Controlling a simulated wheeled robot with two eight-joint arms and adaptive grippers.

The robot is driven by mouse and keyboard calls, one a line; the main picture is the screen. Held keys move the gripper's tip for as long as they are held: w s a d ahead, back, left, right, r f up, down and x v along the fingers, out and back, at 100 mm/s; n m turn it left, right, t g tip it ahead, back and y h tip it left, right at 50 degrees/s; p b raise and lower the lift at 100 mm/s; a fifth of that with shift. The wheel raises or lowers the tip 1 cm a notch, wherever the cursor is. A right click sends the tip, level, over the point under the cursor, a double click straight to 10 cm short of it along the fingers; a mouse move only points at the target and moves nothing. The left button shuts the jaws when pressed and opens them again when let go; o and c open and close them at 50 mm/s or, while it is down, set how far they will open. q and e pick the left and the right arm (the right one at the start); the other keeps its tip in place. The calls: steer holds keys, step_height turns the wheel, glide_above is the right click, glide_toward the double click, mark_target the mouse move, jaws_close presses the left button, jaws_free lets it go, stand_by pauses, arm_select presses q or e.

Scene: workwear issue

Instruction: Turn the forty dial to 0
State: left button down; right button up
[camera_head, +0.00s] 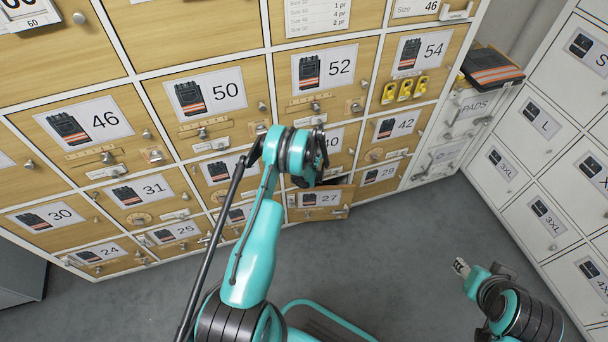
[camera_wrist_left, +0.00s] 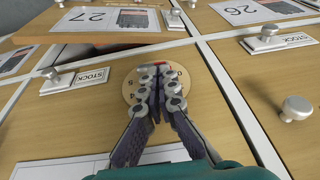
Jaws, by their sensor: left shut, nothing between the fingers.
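The forty door, with its number 40 card (camera_head: 334,138), is in the lower middle of the wooden lockers in the head view, partly behind my left arm. Its dial is hidden there. In the left wrist view a round pale dial (camera_wrist_left: 129,90) lies on the door beside the 27 door, with small marks around its edge and a red mark at the top. My left gripper (camera_wrist_left: 157,82) is shut with its fingertips over the dial's middle, hiding its centre; I cannot tell whether they touch it. My right gripper (camera_head: 462,267) is low at the right, over the floor, away from the lockers.
The 27 door (camera_head: 320,199) stands ajar just below the forty door and shows in the left wrist view (camera_wrist_left: 110,24). Knobs and label holders stick out around the dial, such as a STOCK label (camera_wrist_left: 88,78). White lockers (camera_head: 545,180) stand at the right. The grey floor (camera_head: 400,260) is clear.

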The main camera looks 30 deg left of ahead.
arm_select(q)
steer(key=shift+s+a+f+t+h, duration=0.1)
steer(key=shift+s+a+t+h, duration=0.15)
steer(key=shift+t+h, duration=0.2)
steer(key=shift+s+f, duration=0.1)
steer(key=shift+s+a, duration=0.1)
steer(key=shift+s+a+f, duration=0.15)
steer(key=shift+s, duration=0.1)
steer(key=shift+s+a+f, duration=0.15)
steer(key=shift+s+a, duration=0.05)
steer(key=shift+s, duration=0.1)
steer(key=shift+w+d, duration=0.1)
steer(key=shift+w, duration=0.05)
stand_by(0.3)
steer(key=v, duration=1.2)
steer(key=shift+w+d, duration=0.25)
steer(key=shift+d, duration=0.1)
